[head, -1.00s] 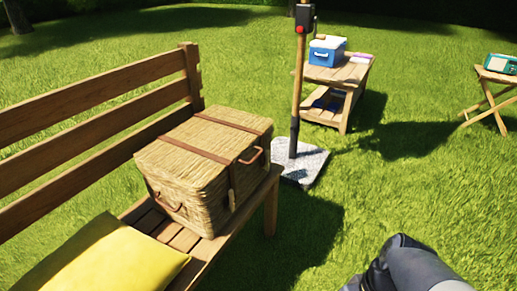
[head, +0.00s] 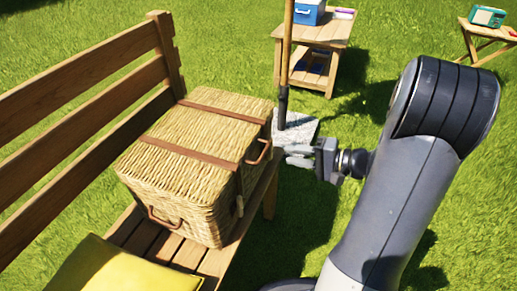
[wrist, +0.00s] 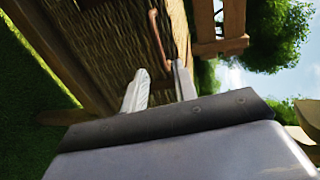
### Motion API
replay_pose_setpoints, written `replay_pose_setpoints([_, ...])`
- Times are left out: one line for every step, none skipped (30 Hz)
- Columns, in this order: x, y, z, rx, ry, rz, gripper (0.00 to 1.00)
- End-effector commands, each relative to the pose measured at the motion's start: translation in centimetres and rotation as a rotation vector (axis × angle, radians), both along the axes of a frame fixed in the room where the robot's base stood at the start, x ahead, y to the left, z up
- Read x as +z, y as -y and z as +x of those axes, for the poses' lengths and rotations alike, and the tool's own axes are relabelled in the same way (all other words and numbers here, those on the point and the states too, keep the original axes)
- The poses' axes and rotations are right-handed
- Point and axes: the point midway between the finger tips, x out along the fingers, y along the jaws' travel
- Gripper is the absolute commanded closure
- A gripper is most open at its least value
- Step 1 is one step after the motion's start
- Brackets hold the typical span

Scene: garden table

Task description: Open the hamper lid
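The wicker hamper (head: 170,208) stands on the bench, its lid (head: 192,125) down and crossed by two brown straps. A brown handle (head: 260,153) sits on its side facing my gripper, and another is on its left end. My gripper (head: 290,155) is just right of the near handle, level with the upper part of the hamper, and looks apart from it. In the wrist view the two fingers (wrist: 158,85) are spread with nothing between them. The wicker wall (wrist: 110,45) and the brown handle (wrist: 153,28) show beyond the fingertips.
The wooden bench (head: 95,80) has a backrest behind the hamper and a yellow cushion (head: 110,268) at the front left. A pole stands in a stone base (head: 298,130) behind my gripper. A side table (head: 318,35) with a blue cooler (head: 308,12) is farther back.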

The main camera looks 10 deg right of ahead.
Motion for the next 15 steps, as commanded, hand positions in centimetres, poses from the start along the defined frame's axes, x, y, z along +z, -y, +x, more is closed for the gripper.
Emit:
replay_pose_setpoints([-0.4, -0.8, 0.4, 0.007, -0.001, -0.001, 0.72])
replay_pose_setpoints([-0.5, -1.2, 0.7, 0.007, 0.0, 0.0, 0.72])
replay_pose_setpoints([-0.6, -1.8, 1.1, 0.007, 0.0, -0.001, 0.72])
replay_pose_setpoints([-0.8, -2.2, 1.4, 0.007, 0.0, -0.001, 0.72])
replay_pose_setpoints([-0.9, -2.7, 1.7, 0.008, 0.0, -0.001, 0.72])
replay_pose_setpoints([-1.0, -3.3, 2.1, 0.007, -0.001, -0.002, 0.72])
replay_pose_setpoints([-1.1, -3.7, 2.4, 0.008, -0.001, -0.002, 0.72])
replay_pose_setpoints([-1.2, -4.1, 2.7, 0.007, 0.0, -0.001, 0.72])
replay_pose_setpoints([-1.3, -4.6, 3.1, 0.007, -0.001, -0.002, 0.72])
replay_pose_setpoints([-1.4, -4.9, 3.4, 0.006, -0.001, -0.002, 0.72])
replay_pose_setpoints([-1.5, -5.3, 3.6, 0.007, -0.002, -0.001, 0.72])
replay_pose_setpoints([-1.6, -5.7, 3.9, 0.007, -0.001, -0.002, 0.72])
replay_pose_setpoints([-1.7, -5.9, 4.1, 0.006, -0.001, -0.001, 0.72])
replay_pose_setpoints([-1.7, -6.2, 4.3, 0.005, -0.001, -0.002, 0.72])
replay_pose_setpoints([-1.8, -6.5, 4.5, 0.005, -0.001, -0.002, 0.72])
